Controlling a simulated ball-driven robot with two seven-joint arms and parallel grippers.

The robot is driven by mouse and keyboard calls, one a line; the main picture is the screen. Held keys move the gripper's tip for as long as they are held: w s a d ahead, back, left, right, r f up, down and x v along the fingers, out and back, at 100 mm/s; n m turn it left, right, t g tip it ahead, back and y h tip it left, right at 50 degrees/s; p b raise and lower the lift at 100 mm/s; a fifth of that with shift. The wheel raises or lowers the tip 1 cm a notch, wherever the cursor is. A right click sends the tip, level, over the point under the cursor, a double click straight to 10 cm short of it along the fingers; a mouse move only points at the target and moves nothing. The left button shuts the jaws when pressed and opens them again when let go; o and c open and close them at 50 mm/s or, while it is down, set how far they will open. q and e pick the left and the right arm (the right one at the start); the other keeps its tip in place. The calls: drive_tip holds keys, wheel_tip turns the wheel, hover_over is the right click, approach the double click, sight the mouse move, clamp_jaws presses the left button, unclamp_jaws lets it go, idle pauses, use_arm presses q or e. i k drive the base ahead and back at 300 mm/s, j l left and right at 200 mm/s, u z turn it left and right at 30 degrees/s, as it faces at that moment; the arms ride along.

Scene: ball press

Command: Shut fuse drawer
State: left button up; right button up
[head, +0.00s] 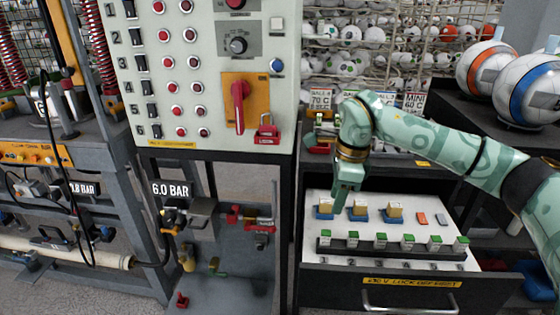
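The fuse drawer (474,288) stands pulled out at the lower right, below the end of the control cabinet. Its dark front carries a yellow label (411,282) and a metal bar handle (410,300). Inside, a white panel holds a row of green-topped fuses (380,241) with numbers in front, and blue and tan blocks (360,210) behind them. My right gripper (347,192) points down over the back left of the drawer, behind the handle and front. Its fingertips are too unclear to tell open from shut. My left gripper is out of view.
The grey control cabinet (205,70) with buttons and a red rotary switch (239,92) stands left of the drawer. A red padlock-like piece (267,132) hangs below the switch. Wire racks of balls (350,65) stand behind. Two large balls (527,92) sit at upper right.

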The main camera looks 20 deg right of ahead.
sight(388, 281)
drive_tip(key=k, duration=1)
